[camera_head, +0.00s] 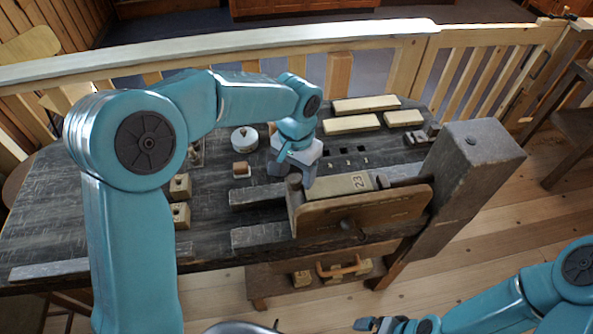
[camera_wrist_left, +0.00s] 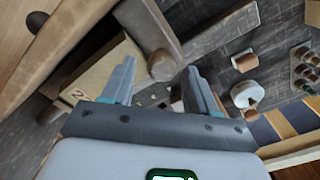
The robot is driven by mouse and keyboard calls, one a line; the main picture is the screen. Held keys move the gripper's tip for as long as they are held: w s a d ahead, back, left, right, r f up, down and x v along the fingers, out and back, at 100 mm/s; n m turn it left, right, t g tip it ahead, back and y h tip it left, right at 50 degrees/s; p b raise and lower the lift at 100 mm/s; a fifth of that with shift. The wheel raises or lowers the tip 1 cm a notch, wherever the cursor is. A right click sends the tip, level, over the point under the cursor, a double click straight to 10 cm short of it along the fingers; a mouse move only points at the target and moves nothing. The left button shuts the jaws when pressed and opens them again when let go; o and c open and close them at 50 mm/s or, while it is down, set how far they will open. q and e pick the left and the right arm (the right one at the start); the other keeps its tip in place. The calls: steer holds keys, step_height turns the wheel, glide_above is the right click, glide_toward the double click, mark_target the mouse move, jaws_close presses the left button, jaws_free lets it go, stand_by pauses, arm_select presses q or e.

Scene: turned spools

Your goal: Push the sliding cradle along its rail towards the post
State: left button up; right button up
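The sliding cradle (camera_head: 400,207) is a brown wooden board and frame on the workbench front. It carries a pale block (camera_head: 345,186) marked 23, which partly shows in the left wrist view (camera_wrist_left: 100,72). Two grey rail bars (camera_head: 258,236) extend left of the cradle. The thick grey post (camera_head: 470,165) stands at the right. My left gripper (camera_head: 293,176) is at the cradle's left end, pointing down. Its fingers are apart in the left wrist view (camera_wrist_left: 160,85), with a rounded wooden end between them; contact is unclear. My right gripper (camera_head: 378,324) is low at the bottom edge, away from the bench.
A white round container (camera_head: 244,139) and small wooden blocks (camera_head: 180,187) stand left of the gripper. Pale bars (camera_head: 351,124) lie at the back. A wooden railing (camera_head: 340,72) runs behind.

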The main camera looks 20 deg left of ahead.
arm_select(q)
steer(key=shift+s, duration=0.2)
steer(key=shift+a, duration=0.1)
steer(key=shift+w, duration=0.2)
step_height(320, 180, up, 16)
steer(key=shift+s+r, duration=0.15)
steer(key=shift+s, duration=0.1)
stand_by(0.4)
